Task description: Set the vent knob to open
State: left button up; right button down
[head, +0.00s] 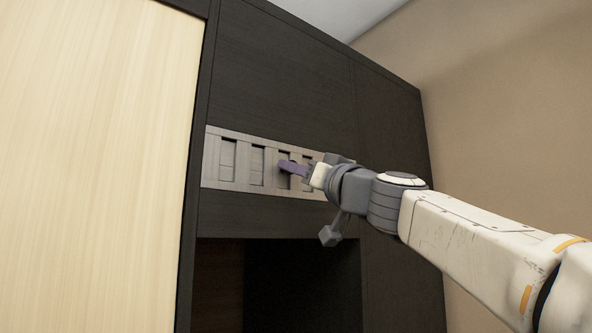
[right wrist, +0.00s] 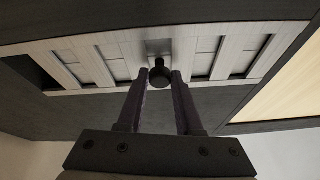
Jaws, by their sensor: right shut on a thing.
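The vent knob (right wrist: 159,75) is a small dark round knob in the right wrist view. It sits at the middle of the pale slotted vent panel (right wrist: 118,66), which also shows on the dark cabinet in the head view (head: 242,166). My right gripper (right wrist: 161,79) has its two purple fingers on either side of the knob, shut on it. In the head view the right gripper (head: 288,167) reaches the panel from the right, and its fingers hide the knob. The panel's slots show some dark gaps. My left gripper is in neither view.
A dark cabinet front (head: 280,75) surrounds the panel, with an open dark recess (head: 295,285) below it. A pale wooden surface (head: 95,160) stands at the left. A beige wall (head: 500,110) is at the right, behind my right arm.

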jog(key=shift+w+d+b, duration=0.4)
jog(key=shift+w+d, duration=0.55)
jog(key=shift+d, duration=0.3)
jog(key=c, duration=0.6)
grip_release()
jog(key=shift+w+d, duration=0.1)
jog(key=shift+d, duration=0.1)
jog(key=shift+a, duration=0.1)
jog(key=b+v, duration=0.8)
jog(key=v, duration=0.2)
jog(key=shift+s, duration=0.3)
